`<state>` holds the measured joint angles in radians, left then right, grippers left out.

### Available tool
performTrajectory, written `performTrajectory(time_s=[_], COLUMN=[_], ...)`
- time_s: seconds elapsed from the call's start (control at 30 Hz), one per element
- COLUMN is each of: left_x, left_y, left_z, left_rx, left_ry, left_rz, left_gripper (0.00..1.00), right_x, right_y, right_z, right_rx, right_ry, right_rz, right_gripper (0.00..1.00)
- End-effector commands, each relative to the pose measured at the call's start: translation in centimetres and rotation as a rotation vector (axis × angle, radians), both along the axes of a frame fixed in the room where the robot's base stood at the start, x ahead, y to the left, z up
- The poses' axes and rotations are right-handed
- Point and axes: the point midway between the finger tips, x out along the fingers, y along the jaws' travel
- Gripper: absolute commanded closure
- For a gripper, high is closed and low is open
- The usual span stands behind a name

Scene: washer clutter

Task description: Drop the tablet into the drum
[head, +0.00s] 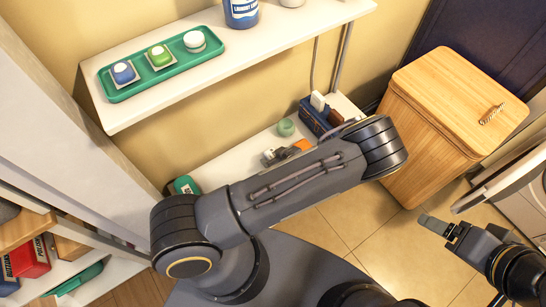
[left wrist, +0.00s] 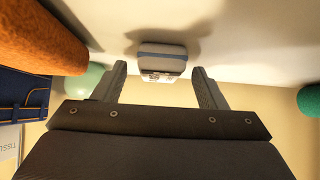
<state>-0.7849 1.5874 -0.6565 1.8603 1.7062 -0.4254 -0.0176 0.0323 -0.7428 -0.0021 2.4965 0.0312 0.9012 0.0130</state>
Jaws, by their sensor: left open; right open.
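In the left wrist view, my left gripper (left wrist: 159,72) is open. A small white block with a blue-grey band (left wrist: 162,60) lies ahead, between its fingertips and apart from both; I cannot tell for sure that it is the tablet. In the head view my left forearm hides that gripper, and a small grey-white thing (head: 268,156) shows on the low shelf just past the forearm. My right gripper (head: 442,228) is open and empty at the lower right, near the washer (head: 527,205). The washer's round door (head: 502,182) stands open; the drum's inside is out of view.
The low shelf (head: 237,160) also holds an orange thing (head: 301,146), a green round thing (head: 286,127) and a navy box (head: 313,115). The upper shelf (head: 225,75) bears a green tray (head: 125,94) with small blue, green and white items. A wooden hamper (head: 440,110) stands right.

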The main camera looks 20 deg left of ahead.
Motion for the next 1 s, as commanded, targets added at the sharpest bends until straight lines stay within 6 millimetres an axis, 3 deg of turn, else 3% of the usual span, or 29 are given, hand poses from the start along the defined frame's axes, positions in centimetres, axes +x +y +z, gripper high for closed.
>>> performTrajectory(time_s=[0.23,0.6,0.67,1.0], left_x=[0.1,0.08,0.08,0.09], left_y=[0.15,0.13,0.14,0.14], left_z=[-0.16,-0.14,-0.14,0.68], left_rx=[0.0,0.0,-0.001,-0.002], left_ry=[0.001,0.001,0.001,0.0], left_rz=[-0.001,-0.001,0.0,0.001], left_gripper=[0.34,0.82,0.86,0.86], right_x=[0.0,0.0,0.0,0.0], right_y=[-0.01,-0.01,-0.01,0.0], right_z=[-0.01,-0.01,-0.01,0.21], right_rx=[0.0,0.0,0.0,0.0], right_ry=[0.0,0.0,0.0,0.0], right_rz=[0.0,0.0,0.0,0.0], right_gripper=[0.23,0.23,0.23,0.23])
